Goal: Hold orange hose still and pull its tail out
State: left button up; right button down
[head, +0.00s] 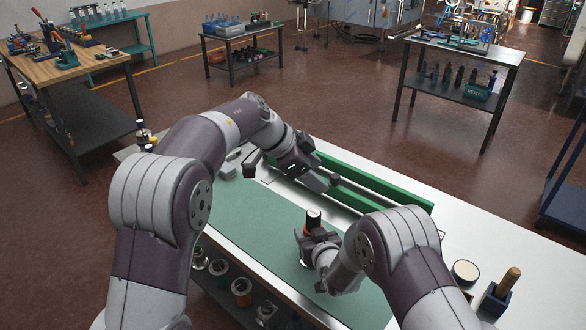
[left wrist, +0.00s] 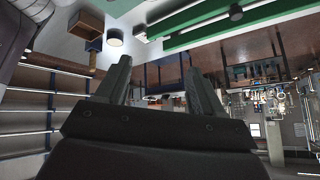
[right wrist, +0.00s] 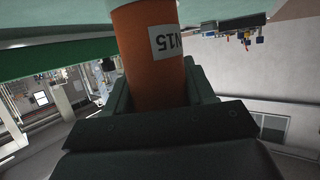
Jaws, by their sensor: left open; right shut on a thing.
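In the right wrist view the orange body (right wrist: 155,70) carries a white label with black print, and a pale band shows at the picture's top edge. My right gripper (head: 318,240) is shut around it; the fingers (right wrist: 158,90) lie on both sides of the cylinder. My left gripper (head: 310,180) is above the table, behind and apart from the hose. Its fingers (left wrist: 157,75) are spread with nothing between them. No separate tail can be made out.
Long green rails (head: 375,185) run along the table's far side. A round tin (head: 465,271) and a block with a wooden handle (head: 498,293) stand at the right end. The green mat (head: 255,215) is mostly clear. Jars (head: 240,288) stand on a lower shelf.

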aim_at(313, 212)
pick_arm(q)
jog(key=s+a+n+g+y, duration=0.2)
jog(key=a+y, duration=0.1)
jog(key=a, duration=0.2)
jog(key=x, duration=1.1)
jog(key=shift+w+d+f, duration=0.1)
jog(key=shift+d+f, duration=0.1)
jog(key=shift+d, duration=0.05)
grip_shut()
jog(key=shift+r, duration=0.1)
jog(key=shift+r, duration=1.15)
pick_arm(e)
jog(key=shift+f, duration=0.1)
pick_arm(q)
jog(key=shift+w+r, duration=0.1)
jog(key=shift+r, duration=0.35)
notch_tip(313, 212, up, 7)
jog(key=shift+r, duration=0.2)
